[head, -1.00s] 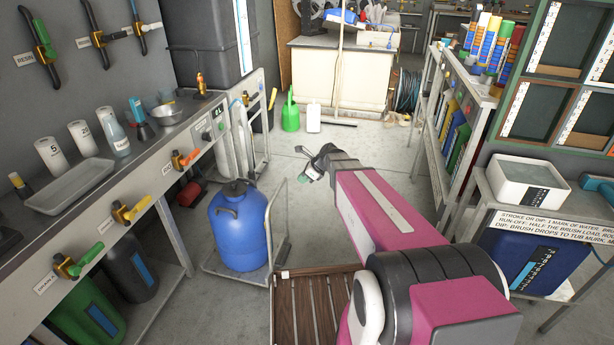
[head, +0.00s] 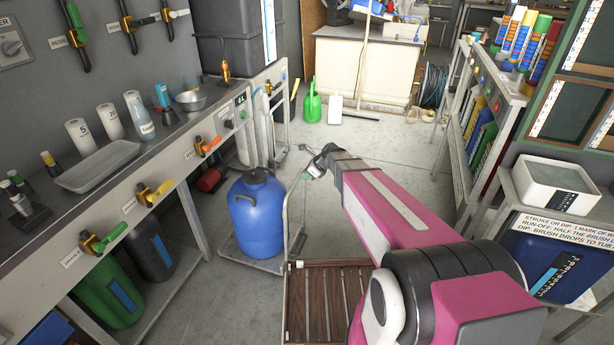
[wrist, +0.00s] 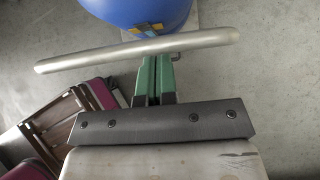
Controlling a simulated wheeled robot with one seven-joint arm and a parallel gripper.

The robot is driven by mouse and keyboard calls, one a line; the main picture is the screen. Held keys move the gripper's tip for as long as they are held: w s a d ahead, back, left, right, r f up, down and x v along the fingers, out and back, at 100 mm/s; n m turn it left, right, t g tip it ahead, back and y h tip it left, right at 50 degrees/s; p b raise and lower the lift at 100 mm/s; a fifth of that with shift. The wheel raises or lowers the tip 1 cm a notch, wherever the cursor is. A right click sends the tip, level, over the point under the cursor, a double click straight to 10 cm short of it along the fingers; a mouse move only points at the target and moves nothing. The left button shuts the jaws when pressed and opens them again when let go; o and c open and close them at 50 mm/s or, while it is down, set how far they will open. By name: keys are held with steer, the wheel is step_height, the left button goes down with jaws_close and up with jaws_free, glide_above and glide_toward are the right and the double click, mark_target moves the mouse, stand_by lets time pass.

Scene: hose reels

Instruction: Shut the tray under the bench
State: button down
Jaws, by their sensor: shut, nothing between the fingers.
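The bench (head: 150,165) runs along the left wall, with valves on its front edge. Under it stand a green container (head: 108,290), a dark container (head: 150,250) and, at the bottom edge, part of a blue object (head: 45,332). I cannot make out a sliding tray under the bench; a shallow grey tray (head: 98,166) lies on top of it. My gripper (head: 308,168) is out over the floor, right of the bench and near the blue drum's trolley. In the wrist view its green fingers (wrist: 155,78) are together and empty, close to a metal bar (wrist: 140,50).
The blue drum (head: 258,212) stands on a trolley (head: 290,240) beside the bench. A slatted wooden platform (head: 325,300) is at the bottom middle. A shelf rack (head: 478,120) and a table with a white tub (head: 545,185) line the right.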

steer(key=w+a, duration=0.4)
steer(key=a, duration=0.8)
steer(key=w+a, duration=0.5)
steer(key=a, duration=0.8)
steer(key=w+a, duration=0.4)
steer(key=a, duration=0.8)
steer(key=shift+w+a, duration=0.2)
steer(key=shift+w, duration=0.1)
steer(key=shift+a, duration=0.1)
steer(key=s+d+f+v, duration=0.1)
steer(key=d+f+v, duration=0.1)
steer(key=v, duration=1.2)
steer(key=s+d+f+n+g+h, duration=0.1)
steer(key=s+d+n+h, duration=0.1)
steer(key=s+d+n, duration=0.5)
steer(key=s+d+f+n+h, duration=0.1)
steer(key=s+d+n+h, duration=0.2)
steer(key=s+d+n, duration=0.4)
steer(key=s+d+f+n+g+h, duration=0.1)
steer(key=s+d+n, duration=0.7)
steer(key=s+d, duration=1.1)
steer(key=d+h, duration=0.1)
steer(key=d, duration=0.9)
steer(key=shift+d+g, duration=0.25)
steer(key=shift+g, duration=0.05)
